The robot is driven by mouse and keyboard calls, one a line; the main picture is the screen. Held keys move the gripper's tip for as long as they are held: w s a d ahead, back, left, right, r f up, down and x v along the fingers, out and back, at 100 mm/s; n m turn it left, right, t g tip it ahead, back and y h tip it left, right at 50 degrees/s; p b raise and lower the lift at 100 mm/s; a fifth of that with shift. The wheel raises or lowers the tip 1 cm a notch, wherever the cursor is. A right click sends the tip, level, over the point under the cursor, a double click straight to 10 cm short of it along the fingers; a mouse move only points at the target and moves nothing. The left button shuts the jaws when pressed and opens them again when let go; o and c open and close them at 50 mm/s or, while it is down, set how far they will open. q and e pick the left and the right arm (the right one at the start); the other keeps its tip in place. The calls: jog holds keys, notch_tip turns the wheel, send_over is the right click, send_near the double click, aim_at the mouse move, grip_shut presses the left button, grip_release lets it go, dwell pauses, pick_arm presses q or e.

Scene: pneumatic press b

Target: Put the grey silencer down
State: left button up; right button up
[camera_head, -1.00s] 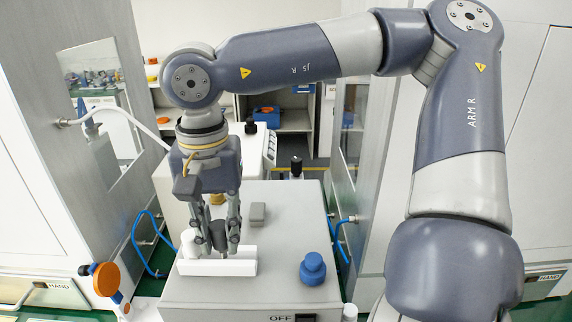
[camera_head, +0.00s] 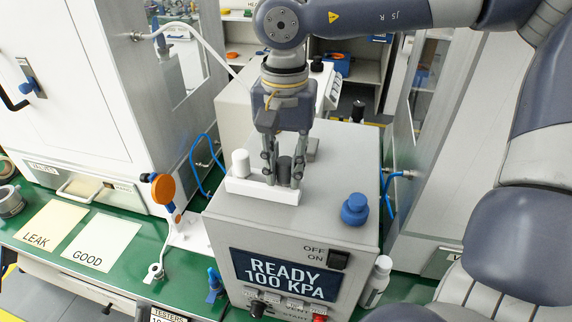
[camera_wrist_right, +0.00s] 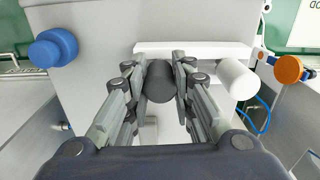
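The grey silencer (camera_head: 285,165) is a dark grey upright cylinder at the white holder (camera_head: 262,190) on top of the tester box. My right gripper (camera_head: 284,172) points down with one finger on each side of it. In the right wrist view, the silencer (camera_wrist_right: 160,82) sits between the fingertips (camera_wrist_right: 161,80), which appear to touch it. Whether its base rests on the holder is hidden. A white cylinder (camera_head: 240,163) stands on the holder to the left, also in the wrist view (camera_wrist_right: 238,78). My left gripper is not in view.
A blue knob (camera_head: 355,209) stands on the box top, right of the holder. A small grey block (camera_head: 313,148) lies behind the gripper. The box's screen (camera_head: 285,275) reads READY 100 KPA. LEAK (camera_head: 46,226) and GOOD (camera_head: 101,242) mats lie clear on the green bench.

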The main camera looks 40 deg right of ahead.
aim_at(286, 162)
jog(key=o, duration=0.4)
jog(key=shift+o, duration=0.2)
jog(key=shift+s, duration=0.15)
jog(key=shift+r+p, duration=0.3)
jog(key=shift+p, duration=0.05)
notch_tip(286, 162, up, 12)
jog(key=b, duration=0.1)
jog(key=shift+f, duration=0.2)
